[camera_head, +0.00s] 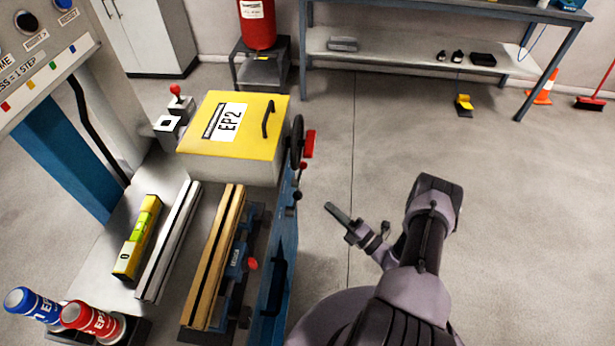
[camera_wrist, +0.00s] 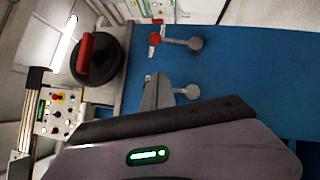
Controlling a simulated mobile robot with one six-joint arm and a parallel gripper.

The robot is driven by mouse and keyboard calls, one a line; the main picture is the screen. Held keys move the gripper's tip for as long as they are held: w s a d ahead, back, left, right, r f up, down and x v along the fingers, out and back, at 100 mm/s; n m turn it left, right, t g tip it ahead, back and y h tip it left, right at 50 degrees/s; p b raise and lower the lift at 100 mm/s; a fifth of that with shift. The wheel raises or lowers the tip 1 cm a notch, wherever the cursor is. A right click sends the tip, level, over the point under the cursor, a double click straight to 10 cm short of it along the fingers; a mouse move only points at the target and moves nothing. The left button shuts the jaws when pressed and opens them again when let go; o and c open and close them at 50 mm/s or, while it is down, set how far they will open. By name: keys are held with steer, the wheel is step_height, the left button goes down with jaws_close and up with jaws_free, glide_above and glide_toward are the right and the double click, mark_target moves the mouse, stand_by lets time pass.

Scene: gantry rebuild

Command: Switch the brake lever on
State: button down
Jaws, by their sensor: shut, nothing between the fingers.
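On the blue side of the machine, the wrist view shows a grey lever with a red knob (camera_wrist: 155,38) and, below it, a second grey lever (camera_wrist: 190,92) whose left end is hidden behind my fingers. I cannot tell for certain which is the brake lever. Small red and dark lever knobs (camera_head: 299,194) show beside the machine in the head view. My gripper (camera_head: 338,213) is shut and empty, out to the right of the machine and apart from it in the head view. In the wrist view my fingertips (camera_wrist: 157,88) overlap the second lever; contact cannot be told.
A black handwheel (camera_wrist: 97,58) with a red handle is near the levers. A yellow-lidded box (camera_head: 205,140) sits on the machine. Another red-knobbed lever (camera_head: 176,92) stands at its back left. The floor (camera_head: 480,210) to the right is largely clear.

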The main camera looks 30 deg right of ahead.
steer(key=b, duration=0.2)
glide_toward(301, 174)
steer(key=a+r, duration=0.3)
steer(key=a, duration=0.1)
steer(key=w, duration=0.1)
steer(key=w+r, duration=0.1)
steer(key=w, duration=0.1)
steer(key=w+d+b, duration=0.1)
steer(key=shift+w+r, duration=0.15)
steer(key=shift+w, duration=0.2)
steer(key=shift+r, duration=0.1)
